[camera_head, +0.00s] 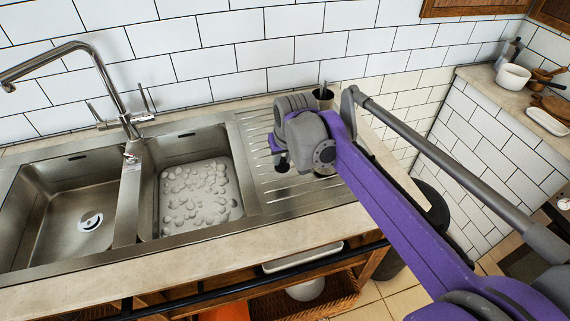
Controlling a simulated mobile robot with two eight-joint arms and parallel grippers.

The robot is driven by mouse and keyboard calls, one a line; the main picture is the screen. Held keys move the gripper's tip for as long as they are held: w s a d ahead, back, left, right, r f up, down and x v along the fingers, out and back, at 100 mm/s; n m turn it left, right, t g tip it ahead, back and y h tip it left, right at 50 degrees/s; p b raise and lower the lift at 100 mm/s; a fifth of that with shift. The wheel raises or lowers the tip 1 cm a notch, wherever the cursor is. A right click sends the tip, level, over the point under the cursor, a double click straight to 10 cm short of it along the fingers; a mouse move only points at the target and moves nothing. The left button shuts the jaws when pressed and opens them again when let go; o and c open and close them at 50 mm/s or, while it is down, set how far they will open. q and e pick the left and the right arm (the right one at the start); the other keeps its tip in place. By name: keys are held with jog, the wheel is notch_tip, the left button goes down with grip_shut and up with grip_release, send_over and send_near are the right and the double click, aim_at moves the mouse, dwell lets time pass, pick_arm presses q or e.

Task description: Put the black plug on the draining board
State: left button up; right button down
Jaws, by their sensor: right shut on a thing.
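My right arm reaches in from the lower right, and its gripper (279,151) is over the ridged metal draining board (256,133), right of the sink. The gripper is shut on a small dark thing (283,165), which looks like the black plug. It is low over the board, close to its surface; I cannot tell whether it touches. The gripper's wrist hides part of the board and of the plug. My left gripper is out of view.
The right basin (150,190) holds foamy water and the left basin (40,215) is empty, with a round drain. A tall tap (112,85) stands behind them. A dark cup (323,95) stands behind my wrist. A tiled wall closes the back.

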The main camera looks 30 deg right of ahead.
aim_at(283, 167)
jog(key=shift+w+f+b, duration=0.1)
jog(key=shift+f+b, duration=0.2)
jog(key=shift+f, duration=2.15)
jog(key=shift+f, duration=0.1)
jog(key=c, duration=0.7)
grip_release()
jog(key=shift+c, duration=0.2)
jog(key=shift+r, duration=0.25)
jog(key=p+v, duration=0.1)
jog(key=v, duration=1)
jog(key=shift+r+p, duration=0.35)
jog(key=shift+p, duration=0.05)
jog(key=shift+a, duration=0.1)
